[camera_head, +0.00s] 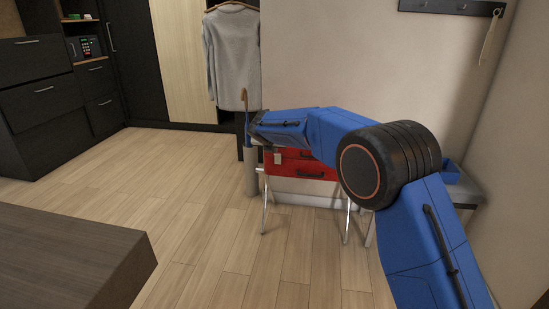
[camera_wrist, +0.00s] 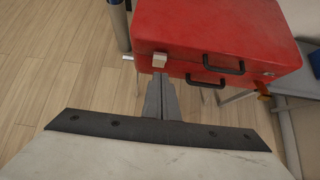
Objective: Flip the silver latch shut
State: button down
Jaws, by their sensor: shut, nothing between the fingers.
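A red suitcase (camera_head: 291,182) sits on a metal-legged rack, partly hidden behind my arm. It also shows in the wrist view (camera_wrist: 215,28), with two dark handles on its front. A pale silver latch (camera_wrist: 159,60) is at the left of the front edge; it shows in the head view too (camera_head: 277,157). A second small pale fitting (camera_wrist: 268,74) is at the right of the front. My gripper (camera_wrist: 160,78) is shut and empty, its tips just below the left latch in the wrist picture. I cannot tell whether they touch. The gripper is not clearly visible in the head view.
A grey bench (camera_head: 467,189) with a blue tray (camera_head: 450,172) stands to the right. A grey post stands just left of the suitcase. A dark wooden surface (camera_head: 65,255) fills the lower left. A grey garment (camera_head: 232,57) hangs behind. The floor between is clear.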

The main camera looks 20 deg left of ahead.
jog(key=r, duration=0.3)
jog(key=shift+s+d+r, duration=0.1)
jog(key=shift+s+r, duration=0.1)
jog(key=shift+s, duration=0.2)
